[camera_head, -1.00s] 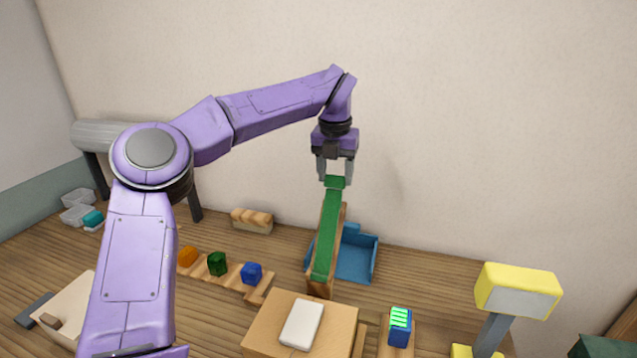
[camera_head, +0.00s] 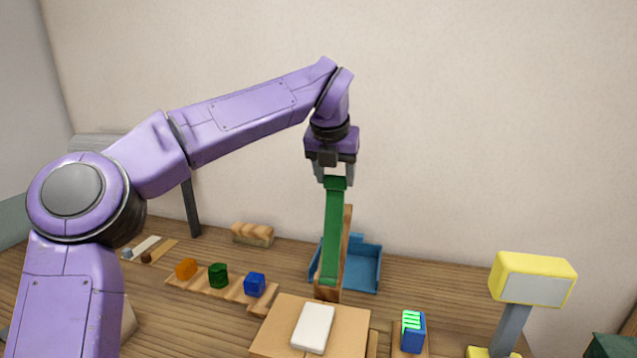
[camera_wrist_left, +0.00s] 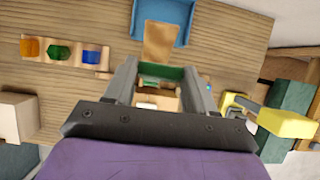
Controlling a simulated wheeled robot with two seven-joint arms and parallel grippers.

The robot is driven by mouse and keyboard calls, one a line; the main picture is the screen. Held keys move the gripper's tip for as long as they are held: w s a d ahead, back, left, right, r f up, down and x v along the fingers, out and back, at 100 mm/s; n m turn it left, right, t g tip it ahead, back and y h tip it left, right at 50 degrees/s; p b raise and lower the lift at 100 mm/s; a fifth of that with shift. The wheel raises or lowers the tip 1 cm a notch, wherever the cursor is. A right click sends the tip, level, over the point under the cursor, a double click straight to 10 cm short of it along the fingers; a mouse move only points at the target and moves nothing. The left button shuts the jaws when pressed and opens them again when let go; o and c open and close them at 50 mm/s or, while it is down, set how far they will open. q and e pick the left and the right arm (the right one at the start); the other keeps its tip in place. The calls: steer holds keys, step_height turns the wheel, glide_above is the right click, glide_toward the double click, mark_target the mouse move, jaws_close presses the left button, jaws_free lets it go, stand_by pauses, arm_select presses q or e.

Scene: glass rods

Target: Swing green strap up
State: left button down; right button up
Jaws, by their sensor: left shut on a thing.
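The green strap (camera_head: 333,235) is long and flat. In the head view it runs steeply from my left gripper at its top end down to the lower part of a brown wooden board (camera_head: 347,228). My left gripper (camera_head: 336,180) is shut on the strap's upper end, above the table. In the left wrist view a green piece of the strap (camera_wrist_left: 160,72) lies between the fingers (camera_wrist_left: 158,85); the rest is hidden or foreshortened. My right gripper is not in view.
A blue tray (camera_head: 366,268) stands behind the board. A wooden block with a white pad (camera_head: 313,328) is in front. A rack holds orange (camera_head: 186,268), green (camera_head: 218,275) and blue (camera_head: 254,284) blocks. A yellow-headed lamp (camera_head: 533,279) stands right. A blue-green item (camera_head: 412,331) sits front right.

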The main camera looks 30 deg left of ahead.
arm_select(q)
steer(key=shift+r, duration=0.1)
steer(key=shift+c, duration=1.8)
jaws_free()
steer(key=v, duration=1)
steer(key=shift+r, duration=0.2)
steer(key=shift+s, duration=0.15)
